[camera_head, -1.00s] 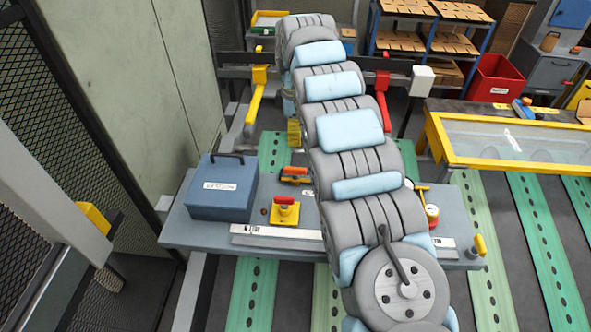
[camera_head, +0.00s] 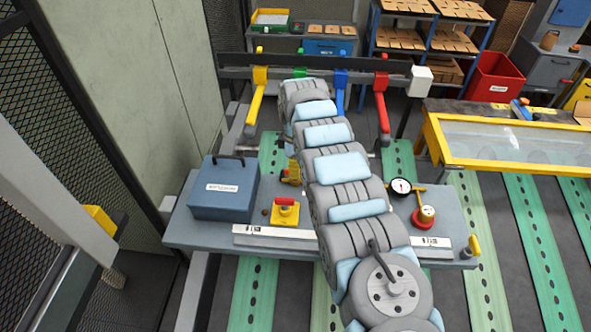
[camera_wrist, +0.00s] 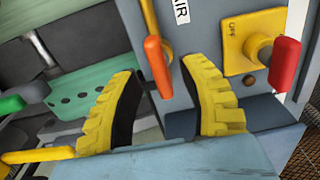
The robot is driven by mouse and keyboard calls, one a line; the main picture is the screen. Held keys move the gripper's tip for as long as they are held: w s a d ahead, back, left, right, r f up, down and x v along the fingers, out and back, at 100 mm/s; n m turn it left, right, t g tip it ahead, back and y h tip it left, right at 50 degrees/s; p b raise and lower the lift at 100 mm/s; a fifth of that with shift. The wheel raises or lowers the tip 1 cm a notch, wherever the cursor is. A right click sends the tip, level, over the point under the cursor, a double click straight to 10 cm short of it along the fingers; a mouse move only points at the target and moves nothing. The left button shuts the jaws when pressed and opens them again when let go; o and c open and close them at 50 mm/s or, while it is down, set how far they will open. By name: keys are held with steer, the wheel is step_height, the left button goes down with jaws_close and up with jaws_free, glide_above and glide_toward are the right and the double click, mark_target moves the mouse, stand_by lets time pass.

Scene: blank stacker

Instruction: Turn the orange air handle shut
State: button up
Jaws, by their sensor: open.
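The orange air handle (camera_wrist: 157,65) shows in the wrist view, hanging from a yellow stem beside a white label reading "IR", its start cut off. My gripper (camera_wrist: 158,75) is open, with one ribbed yellow finger to each side of the handle. The handle's lower end sits between the fingertips, and I see no clear contact. In the head view the handle is hidden by my arm; a bit of yellow (camera_head: 290,173) shows at the arm's left edge.
A red handle on a yellow "OFF" plate (camera_wrist: 252,45) is close on the right; the head view shows this plate too (camera_head: 285,212). A blue box (camera_head: 223,187) stands left on the bench. A gauge (camera_head: 401,187) stands right. Coloured levers (camera_head: 382,100) hang from the rear rail.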

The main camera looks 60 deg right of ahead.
steer(key=shift+s+f, duration=0.1)
steer(key=shift+f, duration=0.85)
steer(key=shift+c, duration=0.2)
jaws_close()
